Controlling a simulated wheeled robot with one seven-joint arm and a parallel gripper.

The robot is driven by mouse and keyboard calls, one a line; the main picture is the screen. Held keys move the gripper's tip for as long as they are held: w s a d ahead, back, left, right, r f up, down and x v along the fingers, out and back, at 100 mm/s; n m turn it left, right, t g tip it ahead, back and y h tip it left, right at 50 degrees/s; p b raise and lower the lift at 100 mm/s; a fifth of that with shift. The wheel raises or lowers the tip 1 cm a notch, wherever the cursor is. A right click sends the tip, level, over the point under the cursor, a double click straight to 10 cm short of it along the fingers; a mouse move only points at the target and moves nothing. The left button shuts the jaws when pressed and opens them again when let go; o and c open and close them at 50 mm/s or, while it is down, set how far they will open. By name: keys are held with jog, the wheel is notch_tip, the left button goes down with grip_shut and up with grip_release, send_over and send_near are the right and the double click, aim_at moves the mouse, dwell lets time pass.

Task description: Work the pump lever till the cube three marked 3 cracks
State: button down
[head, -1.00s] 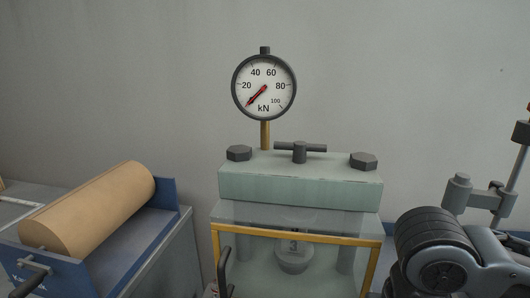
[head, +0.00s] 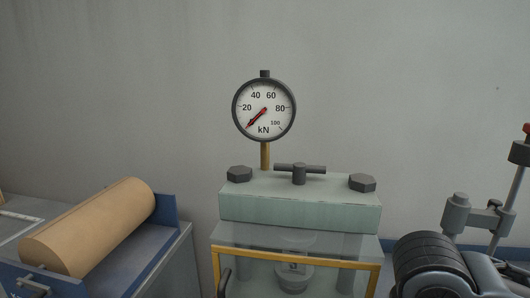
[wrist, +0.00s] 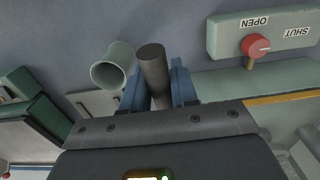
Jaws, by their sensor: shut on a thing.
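The press (head: 300,205) stands in the middle of the head view, a pale green block with a clear, yellow-edged guard (head: 330,264) below. My gripper does not show in the head view.
A red valve knob (wrist: 256,45) sits on a plate marked OPEN and SHUT, right of the lever. A pale green tube (wrist: 113,67) lies left of it. A tan cylinder (head: 90,228) rests in a blue cradle at left. A post stand (head: 462,213) is at right.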

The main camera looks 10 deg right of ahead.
jog(key=shift+w+d+r+p, duration=0.1)
jog(key=shift+w+r+p, duration=0.25)
jog(key=shift+r+p, duration=0.65)
jog(key=shift+w+d+r+p, duration=0.1)
jog(key=shift+w+r+p, duration=0.2)
jog(key=shift+r+p, duration=0.65)
jog(key=shift+w+d+r+p, duration=0.1)
jog(key=shift+w+r+p, duration=0.25)
jog(key=shift+r+p, duration=0.65)
jog(key=shift+r+b, duration=0.15)
jog(key=shift+b, duration=0.25)
jog(key=shift+s+a+f+b, duration=0.1)
jog(key=shift+s+f+b, duration=0.3)
jog(key=shift+f, duration=0.45)
jog(key=shift+s+a+f+b, duration=0.1)
jog(key=shift+s+f+b, duration=0.1)
jog(key=shift+f+b, duration=0.5)
jog(key=shift+s+a+f+b, duration=0.1)
jog(key=shift+s+f+b, duration=0.25)
jog(key=shift+f, duration=0.6)
jog(key=shift+s+a+f+b, duration=0.15)
jog(key=shift+f+b, duration=0.6)
jog(key=shift+f, duration=0.5)
jog(key=shift+s+d+f+b, duration=0.15)
jog(key=shift+f+b, duration=0.6)
jog(key=shift+f, duration=0.45)
jog(key=shift+a, duration=0.1)
jog(key=shift+r, duration=0.1)
